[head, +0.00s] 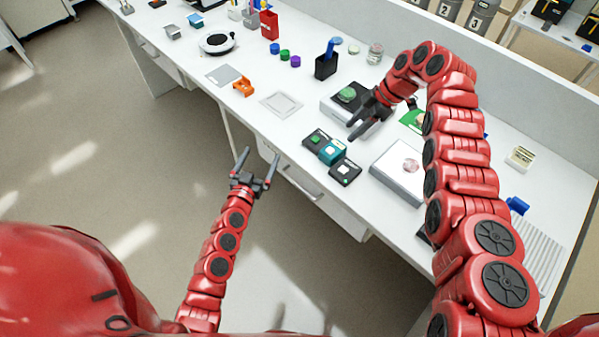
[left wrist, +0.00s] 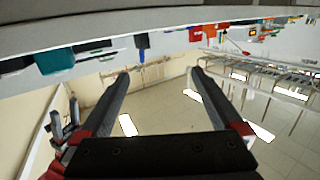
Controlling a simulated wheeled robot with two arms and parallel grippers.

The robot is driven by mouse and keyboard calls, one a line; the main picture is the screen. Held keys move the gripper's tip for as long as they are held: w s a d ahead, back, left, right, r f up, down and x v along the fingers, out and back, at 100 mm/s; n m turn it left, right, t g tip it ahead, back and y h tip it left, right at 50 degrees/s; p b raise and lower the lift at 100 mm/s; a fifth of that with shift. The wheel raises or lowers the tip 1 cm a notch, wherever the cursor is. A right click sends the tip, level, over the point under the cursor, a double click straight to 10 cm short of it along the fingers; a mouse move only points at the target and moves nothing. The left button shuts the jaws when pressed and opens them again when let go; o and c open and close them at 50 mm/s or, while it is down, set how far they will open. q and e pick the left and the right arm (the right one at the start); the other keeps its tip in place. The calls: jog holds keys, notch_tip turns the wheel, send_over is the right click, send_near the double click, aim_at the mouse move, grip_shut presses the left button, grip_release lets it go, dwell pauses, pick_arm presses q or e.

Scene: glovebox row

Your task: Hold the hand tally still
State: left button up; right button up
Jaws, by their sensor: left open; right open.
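Three small box-like devices sit in a row near the bench's front edge: a dark one with a green top (head: 317,139), a teal one with a pale top (head: 332,151) and a dark one with a white top (head: 345,172). I cannot tell which is the hand tally. A teal block also shows at upper left in the left wrist view (left wrist: 54,61). My left gripper (head: 260,160) is open and empty, off the bench's front edge, left of the devices and apart from them. My right gripper (head: 355,129) is open above the bench, just behind the devices.
A grey box with a green dome (head: 345,98) and a white box with a pink dome (head: 396,174) flank my right arm. A flat pale tray (head: 282,104), an orange part (head: 243,87) and a black cup (head: 326,66) stand farther left. Floor is clear in front.

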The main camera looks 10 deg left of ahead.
pick_arm(q)
jog(key=s+d+m+g+h, duration=0.1)
jog(key=d+m+g+h, duration=0.15)
jog(key=d+h, duration=0.35)
jog(key=m+g+h, duration=0.1)
jog(key=m+h, duration=0.1)
jog(key=m, duration=0.2)
send_near(340, 143)
jog(key=shift+n, duration=0.35)
jog(key=x, duration=0.6)
jog(key=f+x, duration=0.1)
jog(key=x, duration=0.3)
jog(key=c, duration=1.5)
